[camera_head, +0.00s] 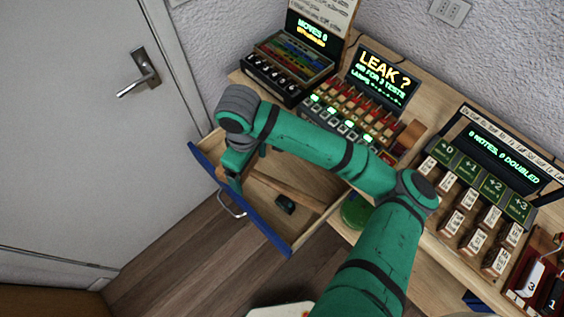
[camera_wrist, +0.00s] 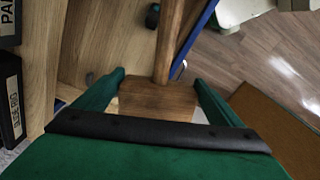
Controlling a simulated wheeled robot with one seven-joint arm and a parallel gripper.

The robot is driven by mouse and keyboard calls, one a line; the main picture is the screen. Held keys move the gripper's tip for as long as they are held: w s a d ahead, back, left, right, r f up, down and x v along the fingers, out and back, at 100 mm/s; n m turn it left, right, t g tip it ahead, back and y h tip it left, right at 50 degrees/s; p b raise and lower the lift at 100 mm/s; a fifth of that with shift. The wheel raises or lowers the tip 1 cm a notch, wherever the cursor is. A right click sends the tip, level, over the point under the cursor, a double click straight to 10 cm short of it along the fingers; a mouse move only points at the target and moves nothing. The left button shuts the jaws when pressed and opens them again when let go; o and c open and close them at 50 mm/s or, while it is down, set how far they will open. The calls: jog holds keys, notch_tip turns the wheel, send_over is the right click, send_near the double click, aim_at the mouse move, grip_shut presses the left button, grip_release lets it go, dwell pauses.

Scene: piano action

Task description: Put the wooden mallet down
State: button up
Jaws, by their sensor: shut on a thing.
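My gripper (camera_wrist: 160,80) is shut on the wooden mallet, with a green finger on each side of its block-shaped head (camera_wrist: 158,101). The mallet's handle (camera_wrist: 169,42) points away from the gripper in the wrist view. In the head view my gripper (camera_head: 234,178) is over the left part of the open drawer (camera_head: 262,215). The handle (camera_head: 287,189) stretches right across the drawer's opening there, and the mallet's head is mostly hidden by my gripper. I cannot tell whether the mallet touches the drawer's floor.
A small dark object (camera_head: 286,204) lies in the drawer. The drawer has a blue front and a metal pull (camera_head: 230,206). The bench above carries several lit panels, including the "LEAK ?" screen (camera_head: 386,76) and a note panel (camera_head: 492,160). A green round thing (camera_head: 355,211) is right of the drawer.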

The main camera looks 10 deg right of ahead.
jog(key=d+f+m, duration=0.4)
jog(key=f, duration=0.7)
send_over(263, 167)
jog(key=f, duration=0.9)
jog(key=shift+s+f, duration=0.15)
jog(key=shift+s, duration=0.15)
jog(key=shift+w+f, duration=0.15)
jog(key=shift+f, duration=0.05)
jog(key=shift+w+f, duration=0.15)
jog(key=shift+f, duration=1.5)
jog(key=shift+f, duration=0.1)
jog(key=o, duration=1.2)
jog(key=shift+c, duration=0.2)
